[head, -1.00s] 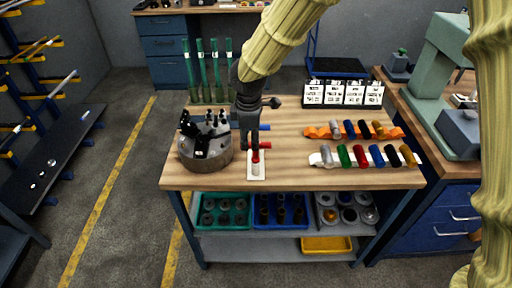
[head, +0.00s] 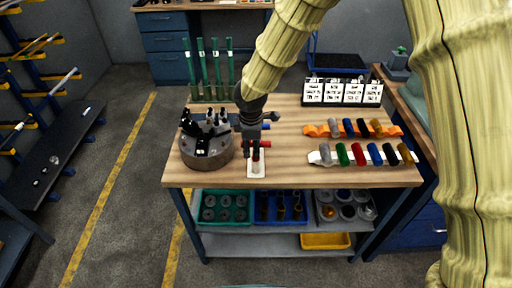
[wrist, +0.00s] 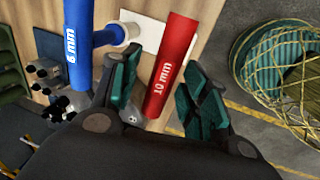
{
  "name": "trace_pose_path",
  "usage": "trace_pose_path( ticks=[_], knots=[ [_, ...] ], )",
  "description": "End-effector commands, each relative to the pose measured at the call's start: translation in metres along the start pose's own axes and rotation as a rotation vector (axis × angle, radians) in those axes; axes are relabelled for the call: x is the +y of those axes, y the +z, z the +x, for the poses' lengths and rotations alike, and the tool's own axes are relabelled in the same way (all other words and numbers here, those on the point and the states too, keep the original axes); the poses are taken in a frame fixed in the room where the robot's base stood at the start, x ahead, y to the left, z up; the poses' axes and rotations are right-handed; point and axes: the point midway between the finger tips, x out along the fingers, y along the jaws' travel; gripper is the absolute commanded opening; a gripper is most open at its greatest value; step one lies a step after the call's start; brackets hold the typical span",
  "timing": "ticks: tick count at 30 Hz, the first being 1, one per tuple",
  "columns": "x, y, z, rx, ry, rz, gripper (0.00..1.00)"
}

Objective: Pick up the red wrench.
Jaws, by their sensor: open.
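The red wrench (wrist: 172,65) shows in the wrist view as a red handle marked "10 mm". My gripper (wrist: 162,98) is open, with one dark green-padded finger on each side of the handle's near end. In the head view my gripper (head: 253,137) is low over the left part of the workbench, just right of the round chuck. A red end of the wrench (head: 265,151) sticks out to its right; the rest is hidden. I cannot tell whether the fingers touch the handle.
A blue handle marked "6 mm" (wrist: 77,45) lies close beside the left finger. A grey chuck (head: 207,155) stands left of my gripper. A white plate (head: 250,180) lies in front. Racks of coloured handles (head: 368,155) stand to the right, with clear bench between.

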Motion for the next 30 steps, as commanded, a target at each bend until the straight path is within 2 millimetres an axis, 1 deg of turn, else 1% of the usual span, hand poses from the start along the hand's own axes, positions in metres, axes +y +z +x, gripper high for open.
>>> trace_pose_path(
  ticks=[1,5,6,8,9,20,23,25,30],
  knots=[
    [0.0,0.0,0.0,0.0,0.0,0.0,0.43],
    [0.0,0.0,0.0,0.0,0.0,0.0,0.2],
    [0.0,0.0,0.0,0.0,0.0,0.0,0.12],
    [0.0,0.0,0.0,0.0,0.0,0.0,0.01],
    [0.0,0.0,0.0,0.0,0.0,0.0,0.0],
    [0.001,0.0,-0.002,0.001,0.002,0.0,0.0],
    [0.004,0.0,-0.009,0.003,0.004,0.001,0.0],
    [0.005,0.0,-0.018,0.003,0.004,0.003,0.0],
    [0.012,0.0,-0.046,0.004,0.007,0.003,0.0]
  ],
)
